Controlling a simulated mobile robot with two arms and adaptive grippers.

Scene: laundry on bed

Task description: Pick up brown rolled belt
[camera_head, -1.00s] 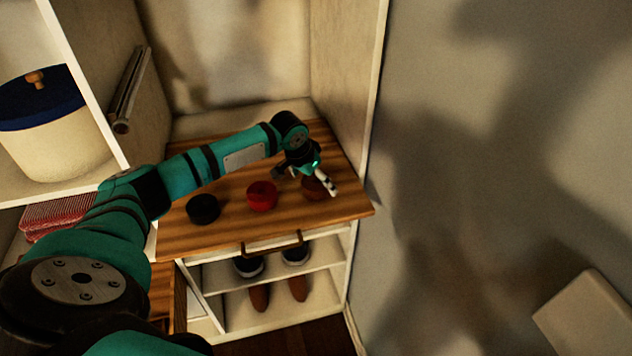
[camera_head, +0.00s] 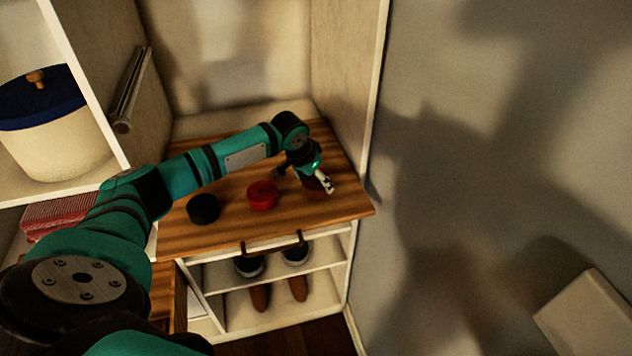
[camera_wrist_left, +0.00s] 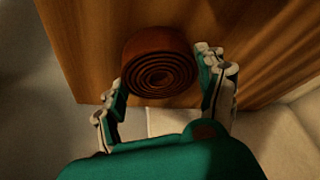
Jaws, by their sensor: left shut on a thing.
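The brown rolled belt (camera_head: 313,191) is at the right end of the wooden top, partly hidden by my left gripper in the head view. In the left wrist view the brown rolled belt (camera_wrist_left: 160,65) shows its spiral end and sits between the two fingers. My left gripper (camera_head: 322,184) is shut on it, one finger on each side; it also shows in the left wrist view (camera_wrist_left: 165,90). I cannot tell whether the belt is clear of the wood. My right gripper is not in view.
A red roll (camera_head: 262,195) and a black roll (camera_head: 203,208) lie to the left on the wooden top (camera_head: 240,230). Shelves below hold shoes (camera_head: 295,256). A cream basket with a blue lid (camera_head: 45,125) stands at left. A wall closes the right side.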

